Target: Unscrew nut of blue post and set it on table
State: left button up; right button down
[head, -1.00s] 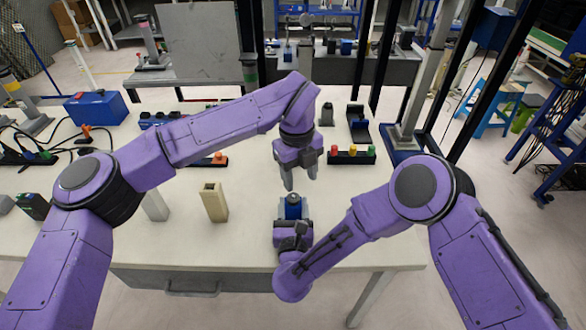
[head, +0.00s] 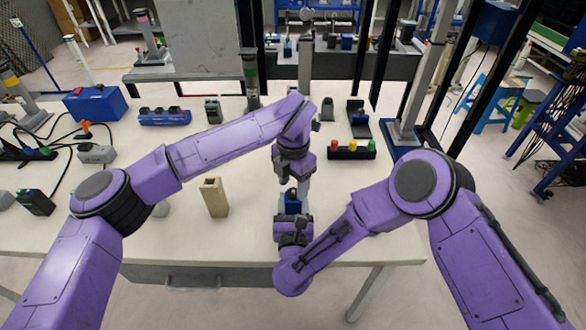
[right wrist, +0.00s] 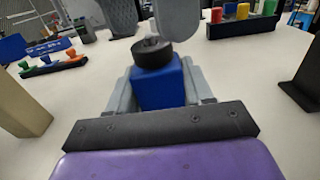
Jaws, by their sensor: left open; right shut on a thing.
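The blue post (head: 293,205) stands upright near the front of the white table (head: 345,215). In the right wrist view the post (right wrist: 160,86) carries a round black nut (right wrist: 151,52) on top. My right gripper (head: 292,217) is shut on the post, with a grey finger on each side of it. My left gripper (head: 295,182) is open just above the nut. In the right wrist view the left gripper (right wrist: 150,22) shows two grey fingers, apart, with the tips close above or beside the nut. I cannot tell whether they touch it.
A tan block (head: 214,197) stands to the left of the post. A black base with red, yellow and green pieces (head: 352,150) lies behind right. Cables and a grey box (head: 97,154) are at the left. The table right of the post is largely clear.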

pick_arm(q)
notch_tip(320, 180, down, 2)
grip_shut()
jog(key=n, duration=0.9)
jog(key=shift+r, duration=0.25)
jog(key=shift+r, duration=0.9)
